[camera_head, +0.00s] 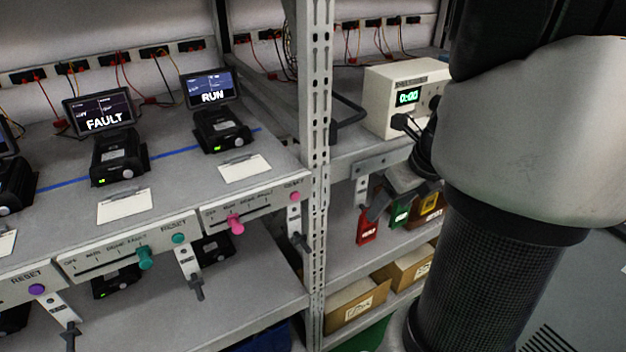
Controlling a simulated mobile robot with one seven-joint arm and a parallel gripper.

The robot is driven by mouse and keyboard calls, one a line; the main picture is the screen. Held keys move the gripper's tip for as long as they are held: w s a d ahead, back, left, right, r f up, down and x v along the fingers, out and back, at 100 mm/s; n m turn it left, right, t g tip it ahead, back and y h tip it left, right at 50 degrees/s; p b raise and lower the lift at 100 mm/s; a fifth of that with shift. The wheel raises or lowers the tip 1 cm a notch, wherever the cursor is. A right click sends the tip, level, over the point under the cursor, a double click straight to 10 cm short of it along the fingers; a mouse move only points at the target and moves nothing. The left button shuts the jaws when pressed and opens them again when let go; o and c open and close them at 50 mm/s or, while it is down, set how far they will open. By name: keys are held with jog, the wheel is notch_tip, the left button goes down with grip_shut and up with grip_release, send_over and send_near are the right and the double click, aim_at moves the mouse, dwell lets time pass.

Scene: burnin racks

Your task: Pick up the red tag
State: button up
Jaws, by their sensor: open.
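The red tag (367,228) hangs under the front edge of the right-hand bench, with pale lettering on its face. Its upper part is close to a dark grey finger of my gripper (402,197), which partly overlaps the row of tags in the picture. My gripper is open and appears empty. I cannot tell whether a finger touches the red tag.
A perforated upright post (317,150) stands left of the tags. Cardboard bins (358,308) stand on a lower shelf. FAULT (100,110) and RUN (209,88) screens stand on the left bench.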

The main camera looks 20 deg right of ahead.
aim_at(368, 223)
jog(key=b+x, duration=0.4)
jog(key=x, duration=0.9)
jog(key=shift+w+a+f, duration=0.1)
jog(key=shift+w+f, duration=0.2)
jog(key=shift+w, duration=0.05)
jog(key=shift+r, duration=0.1)
jog(key=c, duration=1.1)
jog(key=shift+r, duration=0.1)
jog(key=shift+r+p, duration=0.4)
jog(key=shift+r, duration=0.2)
jog(key=s+d, duration=0.2)
jog(key=s, duration=1.5)
jog(key=shift+s+d+r+p, duration=0.2)
jog(key=shift+s+r+p, duration=0.1)
jog(key=shift+s+r, duration=0.15)
